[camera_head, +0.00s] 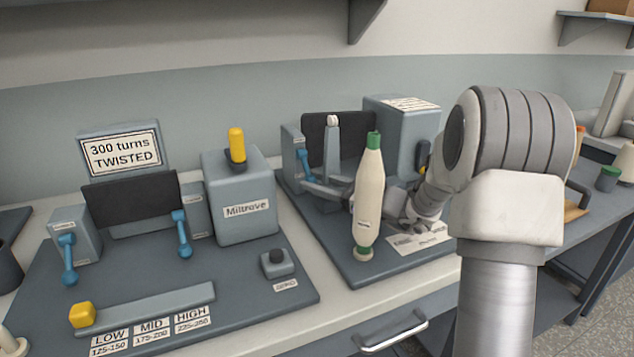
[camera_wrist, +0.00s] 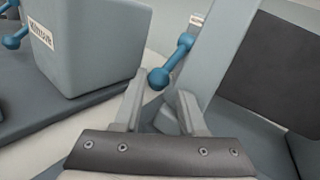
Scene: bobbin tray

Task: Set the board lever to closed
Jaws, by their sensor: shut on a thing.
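The right-hand board has a blue lever (camera_head: 304,165) on a small grey housing (camera_head: 293,143) at its left side. In the wrist view the blue lever (camera_wrist: 172,62) slants, with its near knob by my fingertips. My gripper (camera_head: 312,188) reaches in from the right, behind the upright cream bobbin (camera_head: 368,200), which hides part of it. In the wrist view my gripper (camera_wrist: 160,98) has its two fingers on either side of the lever's knob end, shut on it. The contact itself is hard to see. Lettering on the lever housing is too small to read.
A second board (camera_head: 215,292) at left carries two blue levers (camera_head: 67,260), a "300 turns TWISTED" sign (camera_head: 120,152) and a grey box (camera_head: 240,200) with a yellow knob. A grey upright post (camera_head: 332,150) and a dark panel (camera_head: 352,130) stand close to my gripper.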

